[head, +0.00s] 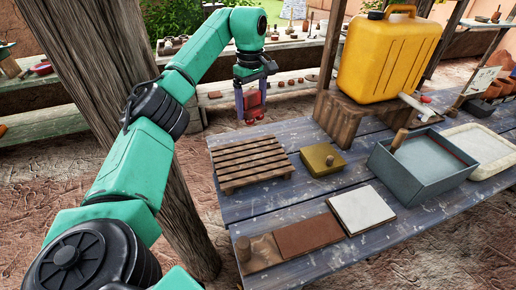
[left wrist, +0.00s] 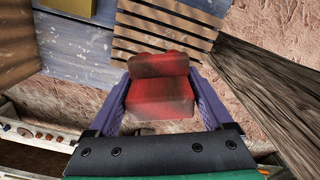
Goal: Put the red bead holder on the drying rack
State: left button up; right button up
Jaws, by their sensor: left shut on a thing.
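The red bead holder (left wrist: 160,92) is a red, stepped block between the two purple fingers of my left gripper (left wrist: 160,95) in the left wrist view. My left gripper (head: 252,107) is shut on it. In the head view the red bead holder (head: 253,101) hangs beyond the far edge of the table, upright between the fingers. The drying rack (head: 248,162) is a slatted wooden rack at the table's far left corner, empty. It also shows at the top of the left wrist view (left wrist: 150,40). My right gripper is not in view.
A yellow jerrycan (head: 388,58) stands on a wooden block behind. A thick wooden post (head: 165,190) rises left of the table.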

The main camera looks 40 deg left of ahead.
pick_arm(q)
jog(key=f, duration=0.1)
jog(key=s+f, duration=0.1)
jog(key=f, duration=0.1)
jog(key=s+f, duration=0.1)
jog(key=f, duration=0.1)
jog(key=shift+a+f, duration=0.1)
jog(key=shift+f, duration=0.1)
jog(key=f, duration=0.2)
jog(key=w+f, duration=0.1)
jog(key=f, duration=0.2)
jog(key=f+p, duration=0.1)
jog(key=f, duration=0.2)
jog(key=shift+w, duration=0.2)
jog(key=shift+s+f, duration=0.2)
jog(key=shift+f, duration=0.9)
jog(key=shift+w+f, duration=0.15)
jog(key=shift+f, duration=0.05)
jog(key=o, duration=1.5)
jog(key=shift+o, duration=0.2)
jog(key=shift+r, duration=0.1)
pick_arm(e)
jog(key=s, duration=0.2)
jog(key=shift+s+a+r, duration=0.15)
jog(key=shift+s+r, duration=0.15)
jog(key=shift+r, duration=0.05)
pick_arm(q)
jog(key=shift+r, duration=0.1)
